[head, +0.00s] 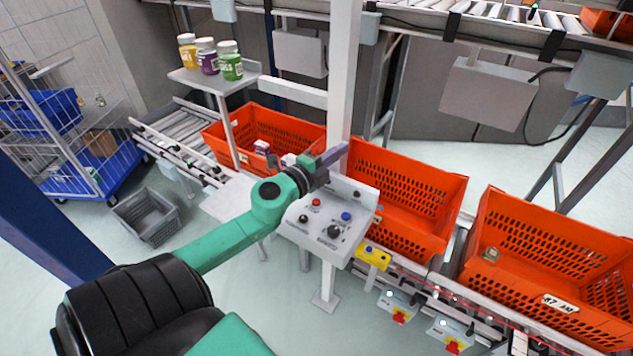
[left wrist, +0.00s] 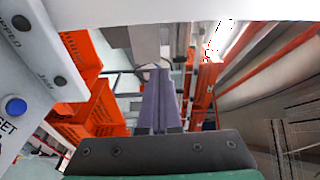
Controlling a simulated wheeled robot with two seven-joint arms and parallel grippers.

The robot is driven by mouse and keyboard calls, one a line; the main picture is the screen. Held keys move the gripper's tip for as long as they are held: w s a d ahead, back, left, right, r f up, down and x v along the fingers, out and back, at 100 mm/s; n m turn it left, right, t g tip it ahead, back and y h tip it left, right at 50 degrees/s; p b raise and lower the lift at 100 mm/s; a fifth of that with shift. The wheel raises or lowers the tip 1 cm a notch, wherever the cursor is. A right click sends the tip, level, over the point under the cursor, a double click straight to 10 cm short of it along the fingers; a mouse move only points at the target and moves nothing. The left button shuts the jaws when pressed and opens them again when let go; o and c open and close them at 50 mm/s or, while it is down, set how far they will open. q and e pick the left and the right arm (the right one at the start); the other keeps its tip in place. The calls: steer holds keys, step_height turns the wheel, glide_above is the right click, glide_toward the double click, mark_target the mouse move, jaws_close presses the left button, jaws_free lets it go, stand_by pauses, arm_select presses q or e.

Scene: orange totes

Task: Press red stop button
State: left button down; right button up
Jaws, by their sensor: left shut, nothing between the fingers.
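A pale control panel (head: 333,222) stands on a post in the middle of the head view. The red button (head: 316,202) sits on its upper left, with a blue button (head: 346,216) to its right and black knobs nearby. My left gripper (head: 335,153) is shut and empty, above the panel's back edge beside the white column, with its fingers pointing right. It is apart from the red button. In the left wrist view the shut fingers (left wrist: 160,100) show in the middle, with the panel's blue button (left wrist: 14,107) at the left edge; the red button is out of that view. My right gripper is not in view.
The white column (head: 345,80) rises just behind the panel. Orange totes (head: 420,172) sit on the conveyor on both sides. A yellow box (head: 373,256) is on the conveyor's front side, below right. Several jars (head: 206,58) stand on a shelf at upper left.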

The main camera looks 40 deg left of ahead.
arm_select(q)
steer(key=s+a+f+m+g+h, duration=0.1)
steer(key=a+f+m+g, duration=0.5)
steer(key=m, duration=0.5)
step_height(320, 180, down, 3)
steer(key=g, duration=0.3)
steer(key=shift+s+a+r, duration=0.2)
steer(key=shift+s+a, duration=0.05)
steer(key=shift+s, duration=0.1)
steer(key=b, duration=0.7)
glide_above(314, 204)
step_height(314, 204, down, 8)
steer(key=shift+f, duration=0.1)
steer(key=shift+f+b, duration=0.4)
